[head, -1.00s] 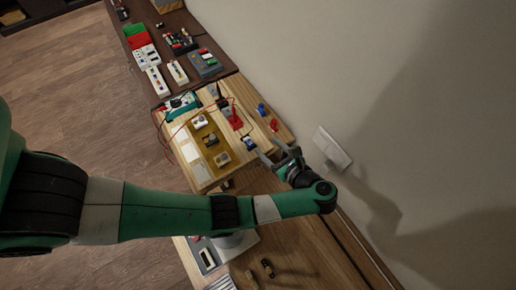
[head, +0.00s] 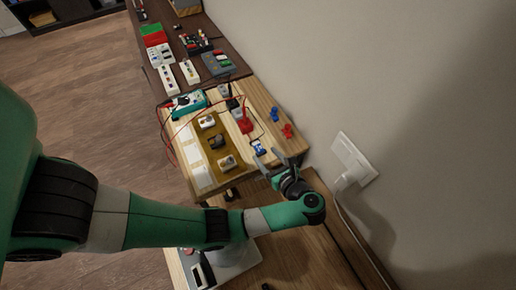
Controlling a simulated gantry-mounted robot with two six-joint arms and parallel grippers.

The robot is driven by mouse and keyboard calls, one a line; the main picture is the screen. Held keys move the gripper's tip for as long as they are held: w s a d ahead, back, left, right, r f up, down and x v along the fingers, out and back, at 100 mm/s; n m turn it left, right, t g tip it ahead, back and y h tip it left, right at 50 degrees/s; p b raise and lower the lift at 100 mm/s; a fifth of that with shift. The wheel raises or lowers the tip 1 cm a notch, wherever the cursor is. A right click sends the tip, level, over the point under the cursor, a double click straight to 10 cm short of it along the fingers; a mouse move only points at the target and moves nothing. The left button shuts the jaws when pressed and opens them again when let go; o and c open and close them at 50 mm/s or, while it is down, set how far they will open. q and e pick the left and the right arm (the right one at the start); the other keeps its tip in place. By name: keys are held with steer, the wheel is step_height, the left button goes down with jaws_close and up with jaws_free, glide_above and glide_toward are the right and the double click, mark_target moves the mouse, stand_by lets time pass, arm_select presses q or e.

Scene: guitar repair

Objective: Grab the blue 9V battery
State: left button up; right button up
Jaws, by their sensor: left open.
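The blue 9V battery (head: 258,147) lies near the front right part of the wooden board, beside the yellow-brown mat. My left gripper (head: 268,157) is open and empty. Its fingertips are just short of the battery on the near right side; I cannot tell whether they touch it or how high they are. My right gripper is not in view.
The mat (head: 233,172) holds several small parts. A teal multimeter (head: 190,104), red and black leads, a red item (head: 245,125) and blue and red pieces (head: 274,114) lie beyond the battery. The wall with a white socket (head: 355,158) bounds the right.

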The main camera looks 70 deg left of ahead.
mark_target(258, 147)
arm_select(q)
steer(key=x, duration=0.5)
steer(key=shift+a, duration=0.15)
steer(key=shift+w, duration=0.1)
jaws_close()
